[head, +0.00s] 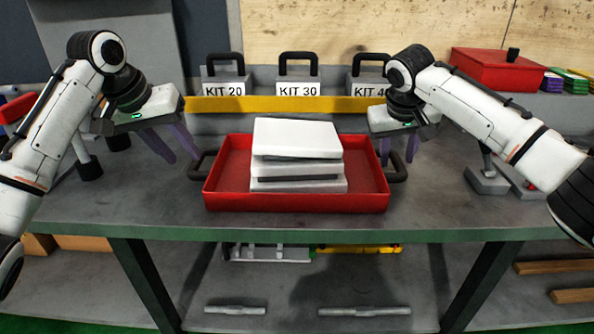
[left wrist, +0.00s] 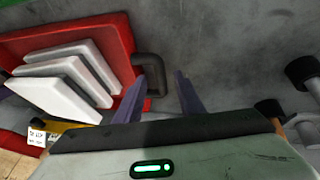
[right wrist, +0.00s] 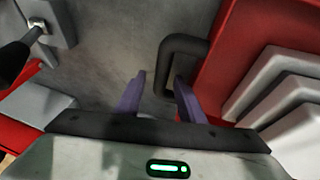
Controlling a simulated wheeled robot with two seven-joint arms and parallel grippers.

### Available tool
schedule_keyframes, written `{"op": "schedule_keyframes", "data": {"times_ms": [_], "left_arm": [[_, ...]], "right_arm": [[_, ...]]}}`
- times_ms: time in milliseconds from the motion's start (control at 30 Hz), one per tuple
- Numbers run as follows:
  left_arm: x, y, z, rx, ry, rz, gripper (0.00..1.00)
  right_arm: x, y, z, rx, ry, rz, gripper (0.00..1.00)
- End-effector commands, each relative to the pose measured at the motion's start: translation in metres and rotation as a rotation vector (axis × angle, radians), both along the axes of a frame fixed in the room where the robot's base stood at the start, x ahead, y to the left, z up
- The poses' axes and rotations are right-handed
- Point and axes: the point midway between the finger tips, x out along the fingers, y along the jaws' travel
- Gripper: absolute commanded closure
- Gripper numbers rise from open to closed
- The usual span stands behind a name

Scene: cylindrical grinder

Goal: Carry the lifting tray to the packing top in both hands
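The lifting tray (head: 230,201) is red with black side handles and sits on a grey bench top (head: 330,224). Several pale slabs (head: 297,139) are stacked in it. My left gripper (head: 181,157) is open and empty by the tray's left handle (head: 203,163); in the left wrist view one finger overlaps this handle (left wrist: 148,66). My right gripper (head: 398,161) is open and empty by the right handle (head: 398,173); in the right wrist view the handle's outer bar (right wrist: 165,72) shows between the fingers. I cannot tell which surface is the packing top.
Black-handled boxes labelled KIT (head: 298,90) stand behind a yellow bar (head: 290,104) at the back. A red box (head: 497,70) is at the back right. A grey stand (head: 486,180) is right of my right gripper. A lower shelf (head: 290,285) holds metal bars.

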Motion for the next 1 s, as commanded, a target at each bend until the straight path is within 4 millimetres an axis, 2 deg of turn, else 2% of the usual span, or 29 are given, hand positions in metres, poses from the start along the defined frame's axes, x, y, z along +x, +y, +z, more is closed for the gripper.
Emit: {"op": "schedule_keyframes", "data": {"times_ms": [100,233,400,533,667,1000], "left_arm": [[-0.009,0.006,0.026,0.000,-0.005,-0.001,0.65],[-0.018,0.011,0.047,0.000,-0.003,0.000,0.65],[-0.025,0.015,0.064,0.000,-0.001,0.000,0.65],[-0.027,0.016,0.067,0.001,0.001,0.001,0.65],[-0.027,0.016,0.068,0.001,0.001,0.001,0.65],[-0.027,0.016,0.067,0.001,0.001,0.000,0.65]], "right_arm": [[0.000,0.000,0.000,0.000,0.000,0.000,0.65],[0.000,0.000,0.000,0.000,0.000,0.000,0.65],[0.000,0.000,0.000,0.000,0.000,0.000,0.65],[-0.002,0.002,0.006,0.002,-0.002,0.001,0.65],[-0.008,0.006,0.024,0.002,-0.004,0.002,0.65],[-0.034,0.021,0.087,0.001,-0.003,0.001,0.65]]}}
